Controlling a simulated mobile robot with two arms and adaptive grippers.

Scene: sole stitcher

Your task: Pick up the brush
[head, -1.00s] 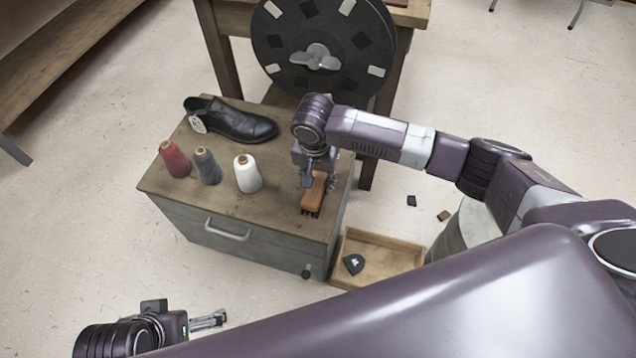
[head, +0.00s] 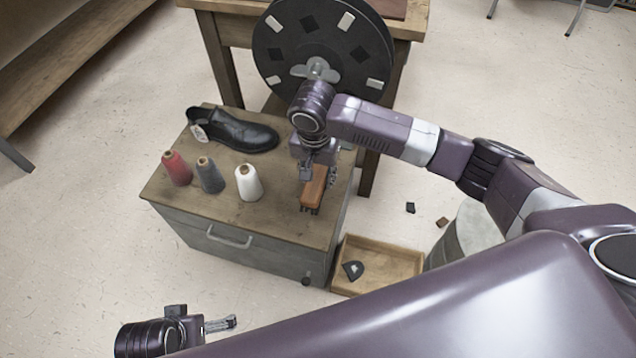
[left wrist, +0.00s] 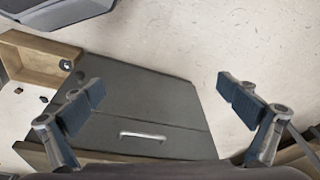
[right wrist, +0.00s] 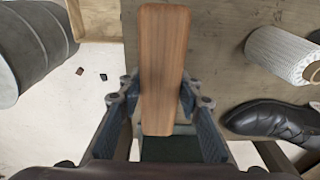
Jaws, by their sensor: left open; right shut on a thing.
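The brush (head: 314,187) has an orange-brown wooden back and dark bristles on its underside. It is at the right end of the wooden cabinet top. My right gripper (head: 318,174) is shut on it from above. In the right wrist view the brush (right wrist: 162,60) lies between both fingers of the right gripper (right wrist: 160,100). I cannot tell whether the bristles still touch the cabinet top. My left gripper (head: 220,324) is open and empty, low at the front left. In the left wrist view the left gripper's fingers (left wrist: 165,95) are wide apart, with the grey cabinet beyond.
The cabinet (head: 225,220) also carries red (head: 176,169), grey (head: 210,175) and white (head: 249,180) thread cones and a black shoe (head: 235,132). A wooden tray (head: 400,262) lies at its right. A bench with a large dark wheel (head: 350,50) stands behind.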

